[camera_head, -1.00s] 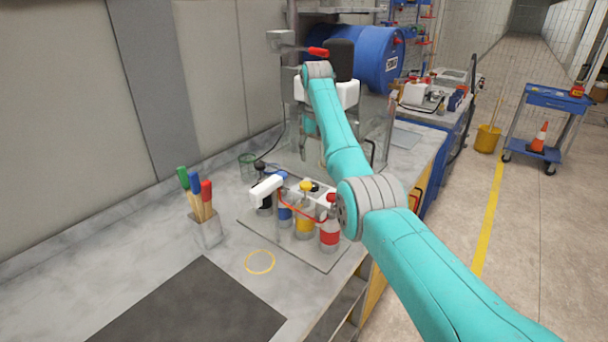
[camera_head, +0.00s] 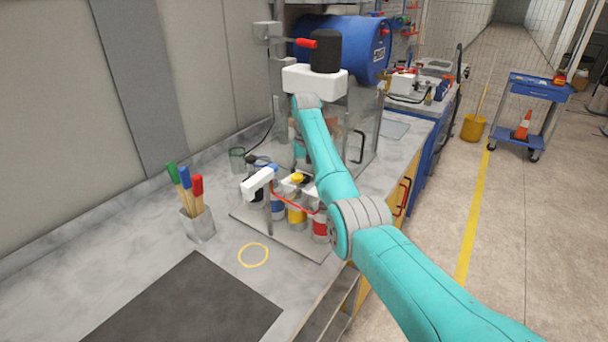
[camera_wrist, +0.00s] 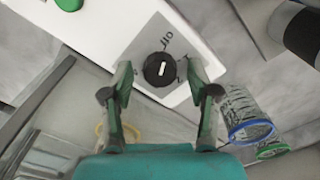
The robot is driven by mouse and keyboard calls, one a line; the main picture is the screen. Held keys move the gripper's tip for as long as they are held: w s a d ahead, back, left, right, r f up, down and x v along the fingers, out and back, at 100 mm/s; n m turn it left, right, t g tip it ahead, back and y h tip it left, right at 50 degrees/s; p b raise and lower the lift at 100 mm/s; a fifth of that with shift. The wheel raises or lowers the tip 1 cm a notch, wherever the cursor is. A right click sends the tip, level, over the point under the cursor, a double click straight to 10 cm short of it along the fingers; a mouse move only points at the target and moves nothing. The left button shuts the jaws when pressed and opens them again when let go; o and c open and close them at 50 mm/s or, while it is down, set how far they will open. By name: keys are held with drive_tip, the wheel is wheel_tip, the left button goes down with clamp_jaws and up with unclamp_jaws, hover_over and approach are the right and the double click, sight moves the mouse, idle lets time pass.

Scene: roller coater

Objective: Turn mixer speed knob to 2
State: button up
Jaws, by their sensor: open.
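The mixer speed knob (camera_wrist: 160,70) is a round black dial with a white pointer bar, in the wrist view. It sits on a grey dial plate (camera_wrist: 150,50) with printed marks, on a white housing (camera_wrist: 105,25). My gripper (camera_wrist: 161,80) is open, with one finger on each side of the knob; I cannot tell whether the fingers touch it. The pointer bar stands roughly upright in the picture; the marks are too small to read surely. In the head view the white mixer head (camera_head: 314,80) shows behind my arm, and the knob and my gripper are hidden there.
A green button (camera_wrist: 68,4) is on the housing. In the head view, bottles in a rack (camera_head: 297,213) and a brush holder (camera_head: 198,224) stand on the bench. A blue drum (camera_head: 350,45) is behind the mixer.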

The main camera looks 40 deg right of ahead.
clamp_jaws()
drive_tip(key=shift+m, duration=0.4)
drive_tip(key=m, duration=2.2)
drive_tip(key=shift+m, duration=0.4)
